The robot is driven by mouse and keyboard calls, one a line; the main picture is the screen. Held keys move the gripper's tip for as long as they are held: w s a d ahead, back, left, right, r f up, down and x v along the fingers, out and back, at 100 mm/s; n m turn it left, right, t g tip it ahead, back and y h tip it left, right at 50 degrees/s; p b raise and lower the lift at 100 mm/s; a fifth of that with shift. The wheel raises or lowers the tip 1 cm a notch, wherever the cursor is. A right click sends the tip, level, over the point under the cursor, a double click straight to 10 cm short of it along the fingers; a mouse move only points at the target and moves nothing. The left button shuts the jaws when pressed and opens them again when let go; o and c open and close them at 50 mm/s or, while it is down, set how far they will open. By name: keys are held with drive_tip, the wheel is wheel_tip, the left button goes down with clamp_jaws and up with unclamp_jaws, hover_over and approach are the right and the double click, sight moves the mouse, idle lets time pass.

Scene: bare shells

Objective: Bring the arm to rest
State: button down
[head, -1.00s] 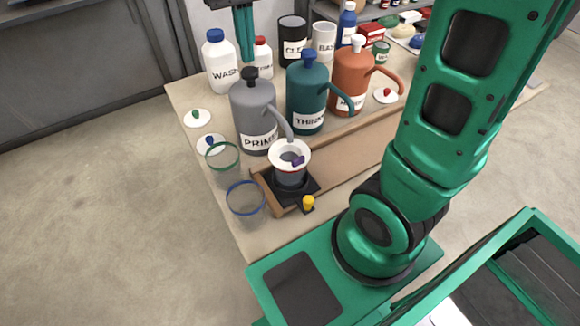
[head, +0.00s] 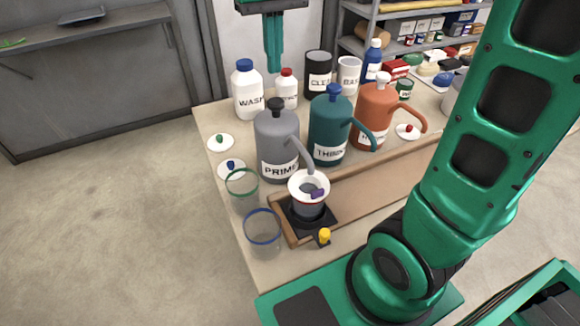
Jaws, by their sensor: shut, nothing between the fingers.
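My gripper (head: 273,68) hangs at the top of the head view, fingers pointing down and together, with nothing between them. It appears above and behind the grey PRIME can (head: 277,147), close in the picture to the white bottle (head: 287,92) with a red cap. My green arm (head: 455,185) rises on the right of the view, and its upper part runs out of the picture.
A teal can (head: 328,128) and an orange can (head: 374,120) stand beside the grey one. The white WASH bottle (head: 246,95) is at the back left. A white-rimmed cup (head: 308,204) stands on a black base in a wooden tray (head: 390,185). Clear rings-topped glasses (head: 263,243) stand at the left edge.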

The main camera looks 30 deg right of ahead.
drive_tip(key=s+d+f+m, duration=0.1)
drive_tip(key=s+d+f, duration=0.2)
drive_tip(key=s+d, duration=0.2)
drive_tip(key=s+d+f+m, duration=0.2)
drive_tip(key=s+d+f, duration=0.1)
drive_tip(key=s+d, duration=0.2)
drive_tip(key=s+d+f+m, duration=0.2)
drive_tip(key=s+d+f, duration=0.1)
drive_tip(key=s+d, duration=0.3)
drive_tip(key=shift+s+d+f, duration=0.1)
drive_tip(key=shift+s, duration=1.15)
drive_tip(key=s+d+f+m, duration=0.1)
drive_tip(key=s+f, duration=0.3)
drive_tip(key=s, duration=0.3)
drive_tip(key=shift+d, duration=0.3)
drive_tip(key=shift+w+f, duration=0.3)
drive_tip(key=shift+w, duration=0.35)
